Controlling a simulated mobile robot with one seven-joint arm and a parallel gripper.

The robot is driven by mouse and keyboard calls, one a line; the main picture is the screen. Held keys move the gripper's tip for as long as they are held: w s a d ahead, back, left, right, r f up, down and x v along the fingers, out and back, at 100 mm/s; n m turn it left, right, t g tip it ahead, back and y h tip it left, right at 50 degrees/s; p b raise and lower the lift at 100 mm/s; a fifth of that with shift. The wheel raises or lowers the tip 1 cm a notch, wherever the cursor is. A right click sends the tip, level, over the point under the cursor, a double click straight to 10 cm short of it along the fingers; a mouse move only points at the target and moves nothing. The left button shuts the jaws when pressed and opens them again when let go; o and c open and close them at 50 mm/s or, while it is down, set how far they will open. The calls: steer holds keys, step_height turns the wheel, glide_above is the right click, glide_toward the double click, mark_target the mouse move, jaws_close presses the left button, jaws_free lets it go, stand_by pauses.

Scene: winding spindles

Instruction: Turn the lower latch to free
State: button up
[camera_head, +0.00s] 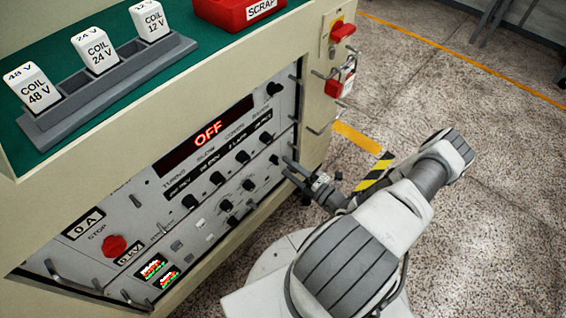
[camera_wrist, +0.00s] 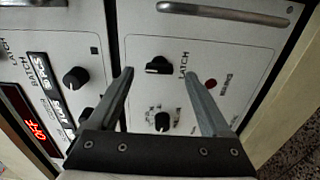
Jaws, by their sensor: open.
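The lower latch (camera_wrist: 158,65) is a small black knob on the grey lower panel, beside the printed word LATCH. In the wrist view its bar lies roughly across the picture. It also appears as a dark knob (camera_head: 274,160) at the right end of the lower panel in the head view. My gripper (camera_wrist: 157,73) is open, with one finger on each side of the latch in the picture. I cannot tell how far the tips are from the panel. In the head view my gripper (camera_head: 287,167) is at the panel's right edge.
A metal handle (camera_wrist: 224,14) and a red round part (camera_wrist: 211,83) are near the latch. Another black knob (camera_wrist: 162,121) is between the fingers, lower in the picture. The display (camera_head: 207,133) reads OFF. A red padlock (camera_head: 341,82) hangs on the cabinet's right side.

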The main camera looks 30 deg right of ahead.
steer(key=p+v, duration=0.2)
steer(key=v, duration=1.2)
